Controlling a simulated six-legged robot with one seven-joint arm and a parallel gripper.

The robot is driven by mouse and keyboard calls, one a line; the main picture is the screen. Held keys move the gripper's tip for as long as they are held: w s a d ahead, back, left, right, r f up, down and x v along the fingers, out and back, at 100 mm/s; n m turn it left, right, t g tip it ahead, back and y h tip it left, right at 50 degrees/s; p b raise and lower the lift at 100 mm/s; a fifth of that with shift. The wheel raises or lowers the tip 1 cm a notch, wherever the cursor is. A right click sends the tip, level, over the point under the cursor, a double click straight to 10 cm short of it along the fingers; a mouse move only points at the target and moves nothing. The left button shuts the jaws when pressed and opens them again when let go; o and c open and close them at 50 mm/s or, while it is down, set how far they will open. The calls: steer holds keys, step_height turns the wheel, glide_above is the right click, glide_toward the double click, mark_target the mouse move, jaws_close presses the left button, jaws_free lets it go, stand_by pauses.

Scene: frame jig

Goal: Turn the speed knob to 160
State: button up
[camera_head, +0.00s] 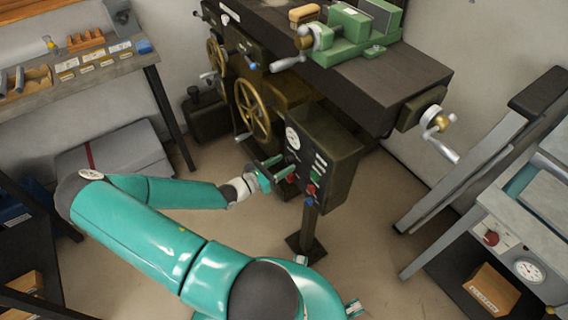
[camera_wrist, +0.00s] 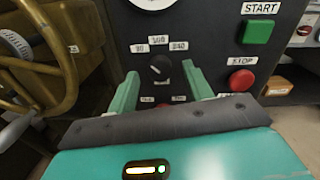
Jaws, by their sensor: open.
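The speed knob (camera_wrist: 160,67) is a small black dial with a light pointer line on the dark control panel (camera_wrist: 205,40). White number labels stand around it; the upper ones are small and partly blurred, and the lower ones are partly covered by my gripper. The pointer tilts toward the upper left. My gripper (camera_wrist: 164,82) is open, with one green finger at each side below the knob, apart from it and holding nothing. In the head view my gripper (camera_head: 272,172) is in front of the panel box (camera_head: 325,150), and the knob is hard to make out there.
A green START button (camera_wrist: 258,31) and a red STOP button (camera_wrist: 242,80) sit right of the knob. A dial gauge (camera_head: 292,138) is above it. A brass handwheel (camera_head: 252,108) stands close on the left. The floor in front is clear.

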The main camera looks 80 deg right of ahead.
steer(key=shift+s+d, duration=0.4)
steer(key=shift+d, duration=0.1)
steer(key=c, duration=1)
steer(key=shift+o, duration=0.2)
